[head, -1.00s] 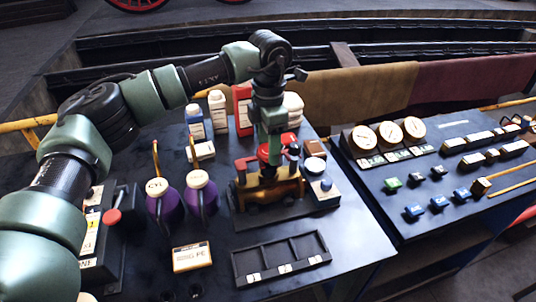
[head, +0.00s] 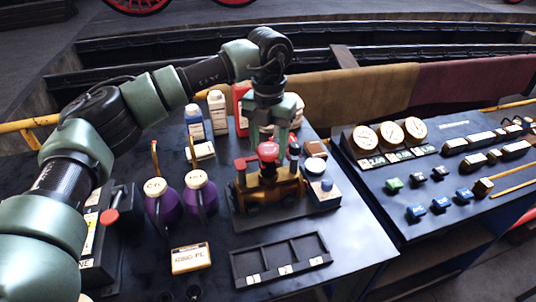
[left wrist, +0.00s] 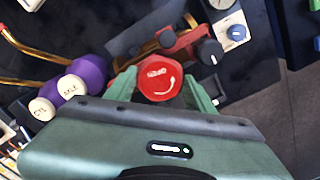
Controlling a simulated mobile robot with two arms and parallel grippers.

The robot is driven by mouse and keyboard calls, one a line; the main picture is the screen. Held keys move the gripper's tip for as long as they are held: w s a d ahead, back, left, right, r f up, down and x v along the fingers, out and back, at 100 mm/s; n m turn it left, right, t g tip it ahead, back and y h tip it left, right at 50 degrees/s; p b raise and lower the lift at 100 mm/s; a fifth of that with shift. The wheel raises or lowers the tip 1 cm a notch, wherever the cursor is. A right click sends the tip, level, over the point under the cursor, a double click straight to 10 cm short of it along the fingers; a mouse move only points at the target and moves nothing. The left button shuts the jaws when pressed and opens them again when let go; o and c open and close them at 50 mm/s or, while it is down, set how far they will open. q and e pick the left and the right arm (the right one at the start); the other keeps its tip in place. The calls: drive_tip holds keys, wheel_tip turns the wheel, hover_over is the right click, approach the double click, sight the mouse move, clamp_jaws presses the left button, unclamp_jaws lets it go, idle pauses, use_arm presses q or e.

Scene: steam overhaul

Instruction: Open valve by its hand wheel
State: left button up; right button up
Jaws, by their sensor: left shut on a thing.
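The red hand wheel (head: 268,151) sits on top of the brass valve (head: 268,188) on the dark bench. In the left wrist view the wheel's round red top (left wrist: 160,82) shows white lettering and a curved arrow. My left gripper (head: 271,140) comes down from above and is shut on the hand wheel, with one green finger on each side of it. The fingers partly hide the wheel's far side in the head view. My right gripper is in neither view.
Two purple oil cans (head: 162,203) stand left of the valve. Bottles (head: 217,112) and a red can (head: 241,108) stand behind it. An empty divided tray (head: 281,261) lies in front. A panel with gauges (head: 390,135) stands to the right.

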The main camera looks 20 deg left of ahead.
use_arm(q)
drive_tip(key=n, duration=0.3)
idle(0.4)
drive_tip(key=o, duration=1.6)
drive_tip(key=shift+c, duration=1.4)
